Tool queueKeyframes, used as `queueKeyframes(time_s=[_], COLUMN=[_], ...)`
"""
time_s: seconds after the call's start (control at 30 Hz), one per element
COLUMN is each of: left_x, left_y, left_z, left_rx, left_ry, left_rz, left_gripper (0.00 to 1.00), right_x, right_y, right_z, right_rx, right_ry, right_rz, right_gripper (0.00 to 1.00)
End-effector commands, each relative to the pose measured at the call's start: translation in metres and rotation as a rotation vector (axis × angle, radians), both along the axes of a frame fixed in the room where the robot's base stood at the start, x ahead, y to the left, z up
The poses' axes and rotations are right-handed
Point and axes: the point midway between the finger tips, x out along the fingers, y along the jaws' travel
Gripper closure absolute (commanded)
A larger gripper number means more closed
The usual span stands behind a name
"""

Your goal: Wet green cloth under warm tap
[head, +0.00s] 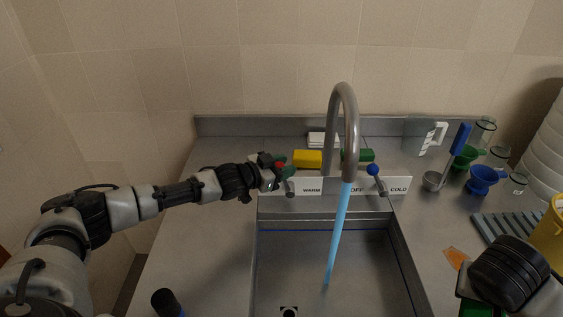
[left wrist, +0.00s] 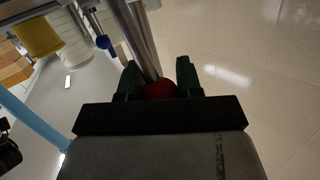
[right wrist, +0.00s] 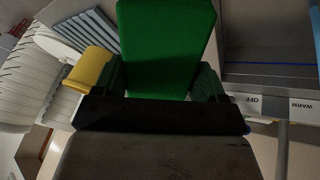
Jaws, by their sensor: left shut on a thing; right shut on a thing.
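My left gripper (head: 279,168) is shut on the red knob (left wrist: 160,89) of the lever above the WARM label (head: 311,190). A steel tap (head: 351,130) arches over the sink basin (head: 290,262), and a blue stream (head: 338,235) runs from its spout into the basin. The blue knob (head: 373,169) of the other lever stands near the COLD label (head: 398,190). My right gripper, low at the right in the head view, is shut on the green cloth (right wrist: 165,45). The cloth shows only as a small green edge (head: 472,308) there, apart from the stream.
A yellow block (head: 307,158) and a green block (head: 365,155) lie behind the tap. Blue funnel (head: 482,179), ladle (head: 434,181), glasses, grey ribbed rack (head: 497,227) and yellow container (head: 551,238) crowd the right counter. A dark cylinder (head: 166,302) stands front left; the left counter is otherwise clear.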

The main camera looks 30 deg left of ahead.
Motion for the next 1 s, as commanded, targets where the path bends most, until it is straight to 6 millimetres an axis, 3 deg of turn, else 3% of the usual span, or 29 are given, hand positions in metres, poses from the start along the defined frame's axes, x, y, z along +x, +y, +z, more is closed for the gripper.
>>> queueKeyframes(time_s=[0.13, 0.17, 0.33, 0.67, 0.77, 1.0], left_x=[0.000, 0.000, 0.000, -0.004, -0.014, -0.059], left_y=[0.000, 0.000, 0.000, 0.004, 0.010, 0.034], left_z=[0.000, 0.000, 0.000, 0.000, 0.000, 0.006], left_rx=[-0.002, -0.002, -0.002, -0.002, -0.002, 0.001], left_ry=[-0.002, -0.002, -0.002, -0.002, 0.000, 0.001], left_rz=[0.001, 0.001, 0.001, 0.002, 0.002, 0.001], left_gripper=[1.00, 0.63, 0.39, 0.39, 0.39, 0.39], right_x=[0.000, 0.000, 0.000, 0.000, 0.000, 0.000], right_y=[0.000, 0.000, 0.000, 0.000, 0.000, 0.000], right_z=[-0.001, -0.001, -0.001, -0.002, -0.005, -0.018], right_rx=[0.000, 0.000, 0.000, 0.000, 0.000, 0.000], right_ry=[0.000, 0.000, 0.000, 0.000, 0.000, 0.000], right_rz=[0.000, 0.000, 0.000, 0.000, 0.000, 0.000], right_gripper=[0.47, 0.47, 0.47, 0.47, 0.47, 0.47])
